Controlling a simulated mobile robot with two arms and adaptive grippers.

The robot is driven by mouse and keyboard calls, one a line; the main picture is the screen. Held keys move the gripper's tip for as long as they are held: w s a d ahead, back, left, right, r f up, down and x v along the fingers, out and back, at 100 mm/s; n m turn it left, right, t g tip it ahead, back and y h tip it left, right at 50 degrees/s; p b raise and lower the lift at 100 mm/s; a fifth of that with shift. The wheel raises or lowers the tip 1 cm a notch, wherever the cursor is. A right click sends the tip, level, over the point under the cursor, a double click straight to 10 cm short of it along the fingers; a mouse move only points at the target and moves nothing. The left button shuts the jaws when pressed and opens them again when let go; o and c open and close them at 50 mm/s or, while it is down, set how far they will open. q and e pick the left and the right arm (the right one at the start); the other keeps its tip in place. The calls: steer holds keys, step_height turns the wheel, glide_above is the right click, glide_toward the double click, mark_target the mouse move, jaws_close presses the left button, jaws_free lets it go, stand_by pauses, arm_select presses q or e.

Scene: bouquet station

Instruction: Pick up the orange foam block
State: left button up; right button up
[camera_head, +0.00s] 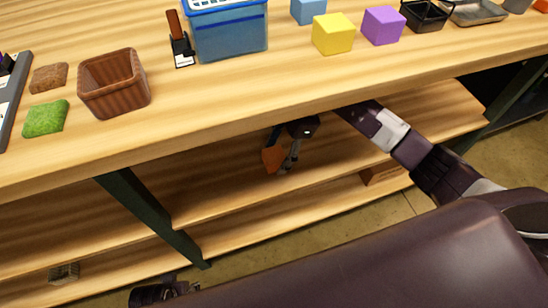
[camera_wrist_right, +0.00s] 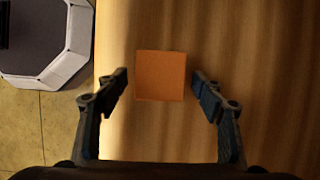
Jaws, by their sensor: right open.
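The orange foam block (camera_head: 271,159) is on the shelf under the table top, near the middle of the head view. My right gripper (camera_head: 284,153) is reaching under the table top beside it and covers part of it. In the right wrist view the orange foam block (camera_wrist_right: 160,75) shows as a square between and just beyond the fingertips. The right gripper (camera_wrist_right: 160,88) is open, with a gap on each side of the block. A dark part of mine, seemingly the left gripper (camera_head: 160,292), shows at the bottom left; its fingers are not clear.
The table top's front edge (camera_head: 230,128) hangs over the right arm. On top are a yellow block (camera_head: 333,34), a purple block (camera_head: 383,25), a blue bin (camera_head: 230,35) and a brown basket (camera_head: 114,84). A dark table leg (camera_head: 150,215) stands left of the gripper.

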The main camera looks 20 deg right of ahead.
steer(key=shift+a+f, duration=0.25)
steer(key=shift+a, duration=0.25)
steer(key=shift+f, duration=0.3)
steer(key=c, duration=0.8)
steer(key=shift+c, duration=0.2)
